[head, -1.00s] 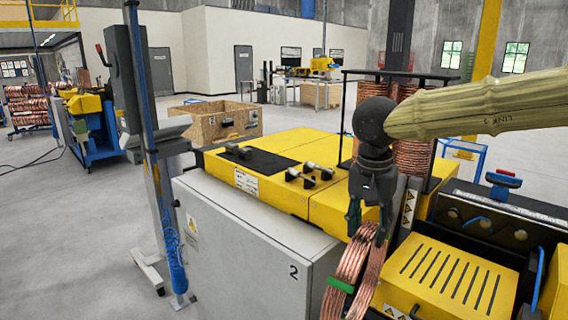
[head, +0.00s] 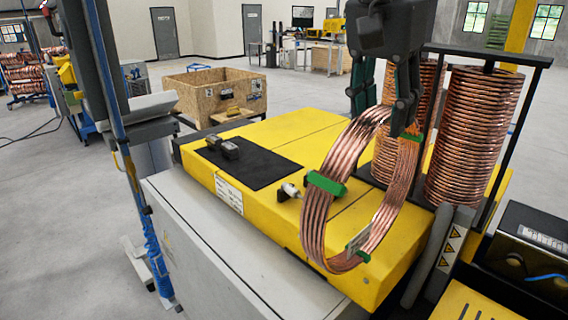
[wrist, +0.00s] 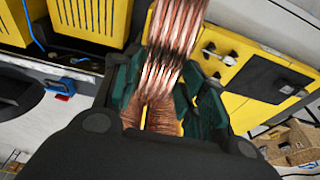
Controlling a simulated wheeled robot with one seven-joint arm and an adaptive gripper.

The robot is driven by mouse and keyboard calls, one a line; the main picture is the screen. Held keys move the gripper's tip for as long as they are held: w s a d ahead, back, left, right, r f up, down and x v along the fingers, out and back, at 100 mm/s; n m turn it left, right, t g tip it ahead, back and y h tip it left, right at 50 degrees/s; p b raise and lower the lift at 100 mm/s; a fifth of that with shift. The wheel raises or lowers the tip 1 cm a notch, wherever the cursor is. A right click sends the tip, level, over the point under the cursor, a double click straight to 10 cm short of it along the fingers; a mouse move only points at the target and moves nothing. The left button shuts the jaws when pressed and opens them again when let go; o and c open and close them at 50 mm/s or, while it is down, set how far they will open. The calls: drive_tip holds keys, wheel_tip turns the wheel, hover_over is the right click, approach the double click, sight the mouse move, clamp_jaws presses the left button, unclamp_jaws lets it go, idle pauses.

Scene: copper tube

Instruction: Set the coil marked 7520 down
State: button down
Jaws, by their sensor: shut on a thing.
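My gripper (head: 385,105) is shut on the upper part of a copper coil (head: 318,222). The coil is a ring of several tubes with green bands and a small pale tag; no number can be read. It hangs upright in front of and over the yellow machine top (head: 300,130); whether it touches the top is unclear. In the wrist view, the coil (wrist: 178,28) passes between the dark green fingers of my gripper (wrist: 158,90); its lower part is out of frame.
A black mat (head: 262,172) on the yellow top carries dark metal fittings (head: 222,146). Two stacks of copper coils (head: 474,135) on a rack stand behind right. A wooden crate (head: 205,95) stands on the floor beyond. A blue-hosed post (head: 125,130) is at left.

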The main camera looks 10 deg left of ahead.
drive_tip(key=shift+r, duration=0.3)
drive_tip(key=shift+w+d+p, duration=0.15)
drive_tip(key=shift+w+p, duration=0.2)
drive_tip(key=shift+w, duration=0.15)
drive_tip(key=w+d+f+p, duration=0.2)
drive_tip(key=w+p, duration=0.1)
drive_tip(key=w, duration=0.4)
drive_tip(key=w+d+f+p, duration=0.2)
drive_tip(key=w+f+p, duration=0.1)
drive_tip(key=w, duration=0.4)
drive_tip(key=shift+d+p, duration=0.3)
drive_tip(key=shift+p, duration=0.3)
drive_tip(key=shift+f, duration=0.1)
drive_tip(key=c, duration=0.8)
unclamp_jaws()
drive_tip(key=shift+f, duration=0.1)
